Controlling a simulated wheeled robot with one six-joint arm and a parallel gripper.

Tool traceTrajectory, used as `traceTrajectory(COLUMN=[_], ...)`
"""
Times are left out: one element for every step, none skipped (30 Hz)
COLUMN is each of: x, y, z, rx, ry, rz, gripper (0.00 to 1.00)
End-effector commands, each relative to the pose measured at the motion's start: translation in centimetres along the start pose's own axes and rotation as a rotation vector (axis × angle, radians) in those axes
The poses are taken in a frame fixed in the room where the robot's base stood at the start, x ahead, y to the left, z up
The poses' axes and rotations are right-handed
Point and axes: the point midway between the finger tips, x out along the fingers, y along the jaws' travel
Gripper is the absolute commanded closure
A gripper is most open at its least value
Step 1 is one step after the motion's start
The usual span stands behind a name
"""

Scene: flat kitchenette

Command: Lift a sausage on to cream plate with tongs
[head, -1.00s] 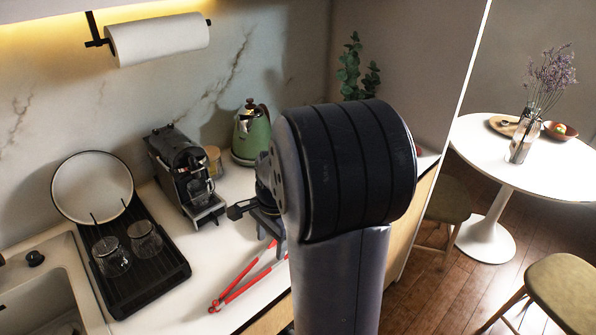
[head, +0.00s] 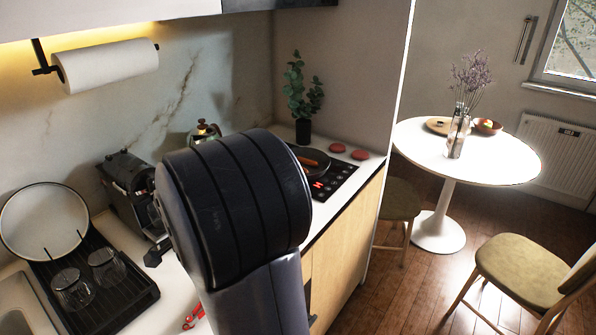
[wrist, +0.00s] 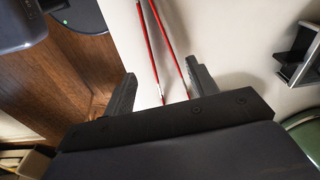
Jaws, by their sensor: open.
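The tongs have red arms and lie on the white counter. In the wrist view the red tongs (wrist: 172,45) run between the two dark fingers of my gripper (wrist: 163,82), which is open and empty. I cannot tell how far above them the fingers are. In the head view only a bit of the tongs (head: 191,319) shows, the rest hidden behind my arm, as is my gripper. I cannot make out a cream plate for certain.
A coffee machine (head: 128,186), a black drying rack (head: 125,293) with glasses and a round pale disc (head: 42,222) stand to the left. A kettle (head: 203,130) is partly hidden behind my arm. Two red discs (head: 359,155) lie beside the hob. A round white table (head: 495,160) stands right.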

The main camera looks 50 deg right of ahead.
Motion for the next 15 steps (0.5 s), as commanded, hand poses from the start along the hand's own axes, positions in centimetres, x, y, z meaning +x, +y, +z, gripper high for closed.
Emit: traceTrajectory(x=[0.9, 1.2, 1.7, 2.1, 2.6, 3.2, 3.6, 4.1, 4.7, 5.1, 5.6, 6.1, 6.5, 6.9, 7.3], y=[0.0, 0.0, 0.0, 0.0, 0.0, 0.0, 0.0, 0.0, 0.0, 0.0, 0.0, 0.0, 0.0, 0.0, 0.0], z=[0.0, 0.1, 0.1, 0.1, 0.1, 0.1, 0.1, 0.1, 0.1, 0.1, 0.1, 0.1, 0.1, 0.1, 0.0], rx=[0.000, 0.000, 0.000, 0.000, 0.000, 0.001, 0.001, 0.001, 0.001, 0.001, 0.001, 0.001, 0.001, 0.001, 0.001], ry=[-0.001, -0.001, -0.001, -0.001, -0.001, -0.001, -0.001, -0.001, -0.001, -0.001, -0.001, -0.001, -0.001, -0.001, -0.001], rz=[0.001, 0.001, 0.001, 0.001, 0.001, 0.001, 0.001, 0.001, 0.002, 0.001, 0.001, 0.001, 0.001, 0.000, 0.000], gripper=[0.45, 0.45, 0.45, 0.45, 0.45, 0.45, 0.45, 0.45, 0.45, 0.45, 0.45, 0.45, 0.45, 0.45, 0.45])
